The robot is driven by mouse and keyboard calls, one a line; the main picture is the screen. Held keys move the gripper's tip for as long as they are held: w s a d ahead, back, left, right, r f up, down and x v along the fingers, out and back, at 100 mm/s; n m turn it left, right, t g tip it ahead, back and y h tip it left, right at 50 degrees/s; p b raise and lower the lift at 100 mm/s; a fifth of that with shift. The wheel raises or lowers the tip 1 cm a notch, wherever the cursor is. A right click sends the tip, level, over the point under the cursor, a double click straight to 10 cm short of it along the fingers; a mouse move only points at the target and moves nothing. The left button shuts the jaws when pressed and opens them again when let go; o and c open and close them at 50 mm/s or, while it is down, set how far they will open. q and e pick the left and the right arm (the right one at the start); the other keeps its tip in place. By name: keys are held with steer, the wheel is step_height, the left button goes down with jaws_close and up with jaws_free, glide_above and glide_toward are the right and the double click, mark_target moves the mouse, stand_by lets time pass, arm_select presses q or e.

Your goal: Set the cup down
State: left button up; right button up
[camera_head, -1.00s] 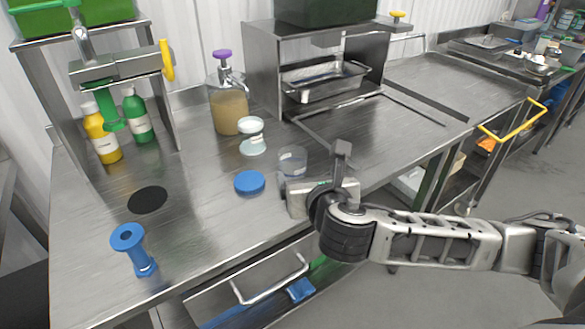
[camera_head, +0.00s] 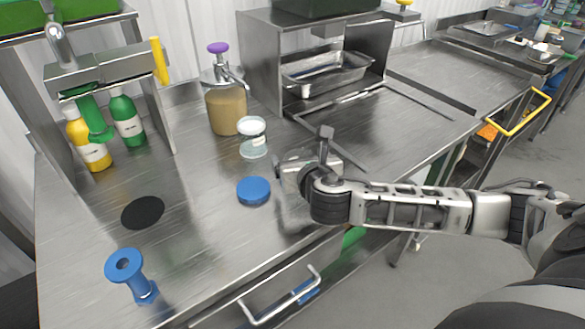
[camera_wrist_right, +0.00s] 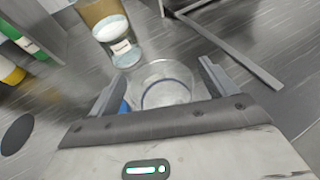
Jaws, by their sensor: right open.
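A clear, round cup (camera_wrist_right: 166,88) shows in the right wrist view between the two fingers of my right gripper (camera_wrist_right: 160,84). The fingers stand apart on either side of it. In the head view my right gripper (camera_head: 303,156) is low over the steel counter and mostly hides this cup. I cannot tell whether the cup's base touches the counter. A second clear container with white contents (camera_head: 252,140) stands just behind and left, also in the wrist view (camera_wrist_right: 114,38). My left gripper is not in view.
A blue disc (camera_head: 253,191) lies left of my gripper. Behind are a pump jar (camera_head: 226,108) and a steel shelf with a metal tray (camera_head: 325,72). A blue spool-shaped holder (camera_head: 132,276) stands front left. Counter (camera_head: 210,235) is clear at the front.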

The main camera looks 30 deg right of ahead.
steer(key=shift+x, duration=0.95)
steer(key=shift+s, duration=0.15)
steer(key=shift+c, duration=0.3)
steer(key=c, duration=1.1)
steer(key=shift+o, duration=0.2)
steer(key=shift+r, duration=0.1)
